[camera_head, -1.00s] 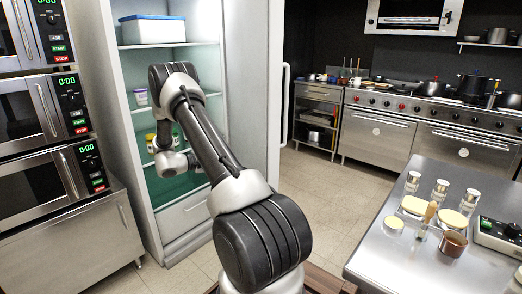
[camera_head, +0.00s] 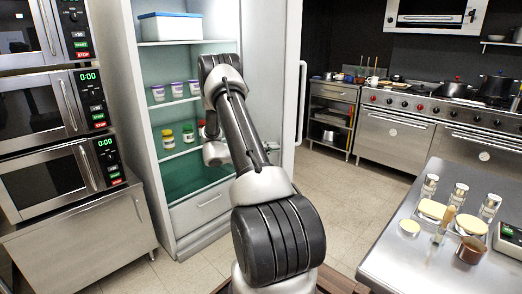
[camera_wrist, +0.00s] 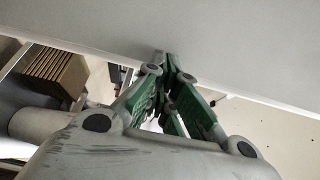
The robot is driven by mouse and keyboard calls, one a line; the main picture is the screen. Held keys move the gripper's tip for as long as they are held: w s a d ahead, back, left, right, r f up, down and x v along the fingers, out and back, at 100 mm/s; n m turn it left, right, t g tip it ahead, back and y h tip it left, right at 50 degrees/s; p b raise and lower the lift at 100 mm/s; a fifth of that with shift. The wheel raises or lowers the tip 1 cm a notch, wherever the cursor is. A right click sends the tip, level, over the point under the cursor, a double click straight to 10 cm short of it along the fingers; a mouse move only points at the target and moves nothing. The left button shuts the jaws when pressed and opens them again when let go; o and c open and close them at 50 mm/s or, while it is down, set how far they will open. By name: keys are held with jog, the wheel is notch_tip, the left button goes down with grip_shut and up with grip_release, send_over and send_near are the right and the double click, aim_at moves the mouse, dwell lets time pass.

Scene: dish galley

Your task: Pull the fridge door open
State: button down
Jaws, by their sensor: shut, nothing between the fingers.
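The fridge (camera_head: 155,215) stands left of centre in the head view with its shelved inside showing. Its white door (camera_head: 272,50) is swung open on the right side, and a long handle (camera_head: 301,105) shows along its outer edge.
Fridge shelves hold a blue-lidded box (camera_head: 170,27), purple-lidded tubs (camera_head: 177,90) and jars (camera_head: 168,138). Stacked microwaves (camera_head: 50,175) stand at the left. A steel counter (camera_head: 400,262) with shakers and a pot is at the right. Floor (camera_head: 335,195) between door and counter is clear.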

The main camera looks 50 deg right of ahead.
jog(key=shift+s+d, duration=0.35)
jog(key=shift+d, duration=0.25)
jog(key=s+d+n+t, duration=0.2)
jog(key=s+d+t, duration=0.2)
jog(key=d, duration=0.9)
jog(key=s+d+n+t+h, duration=0.1)
jog(key=s+d+n+t, duration=0.2)
jog(key=d, duration=1.1)
jog(key=s+d+n+t+h, duration=0.1)
jog(key=s+d+t, duration=0.3)
jog(key=d, duration=1)
jog(key=shift+s+d+n+t, duration=0.25)
jog(key=shift+s+n+t, duration=0.05)
jog(key=shift+n, duration=0.5)
